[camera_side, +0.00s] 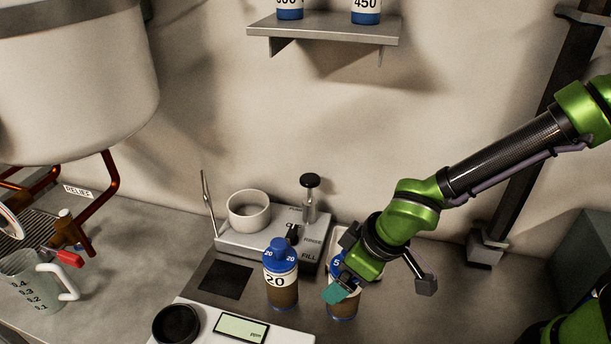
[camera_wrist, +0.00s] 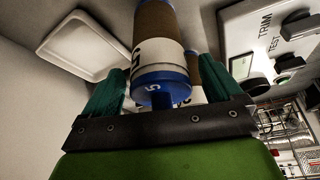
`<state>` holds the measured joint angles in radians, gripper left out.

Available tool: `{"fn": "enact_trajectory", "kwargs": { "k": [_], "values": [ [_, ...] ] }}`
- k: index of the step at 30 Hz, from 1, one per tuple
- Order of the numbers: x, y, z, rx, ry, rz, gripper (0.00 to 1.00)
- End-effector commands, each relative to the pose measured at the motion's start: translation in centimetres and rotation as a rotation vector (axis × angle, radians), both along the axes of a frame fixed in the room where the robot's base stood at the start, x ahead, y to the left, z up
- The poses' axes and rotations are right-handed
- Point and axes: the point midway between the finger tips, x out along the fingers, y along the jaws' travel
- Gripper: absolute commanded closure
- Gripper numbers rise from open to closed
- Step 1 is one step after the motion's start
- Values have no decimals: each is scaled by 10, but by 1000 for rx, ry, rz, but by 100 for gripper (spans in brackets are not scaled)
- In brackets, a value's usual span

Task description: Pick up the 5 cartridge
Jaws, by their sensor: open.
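The 5 cartridge (camera_side: 344,309) stands upright on the bench, with a blue cap, a white label band and a brown body. My gripper (camera_side: 338,291) is at it in the side view and hides much of its middle. In the wrist view the 5 cartridge (camera_wrist: 162,52) appears cap-down between the two teal fingers of my gripper (camera_wrist: 160,92). The fingers are open, one on each side near the cap, with gaps showing. Whether either finger touches it, I cannot tell.
The 20 cartridge (camera_side: 281,284) stands close to the left. Behind is a fixture with a white ring (camera_side: 249,210) and a black-knobbed plunger (camera_side: 310,183). A scale with a display (camera_side: 241,328) is in front. A pale tray (camera_wrist: 85,45) lies beyond in the wrist view.

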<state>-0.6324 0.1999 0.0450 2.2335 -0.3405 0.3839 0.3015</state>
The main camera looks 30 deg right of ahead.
Motion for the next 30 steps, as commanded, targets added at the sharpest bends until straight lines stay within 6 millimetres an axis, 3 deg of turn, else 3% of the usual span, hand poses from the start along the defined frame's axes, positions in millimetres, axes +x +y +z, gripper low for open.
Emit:
{"fn": "enact_trajectory", "kwargs": {
  "k": [8, 20, 30],
  "values": [
    [2, 1, -4, 1, -2, 0, 8],
    [2, 1, -3, 1, -2, 0, 67],
    [3, 1, 7, 5, -4, -2, 69]
  ]
}}
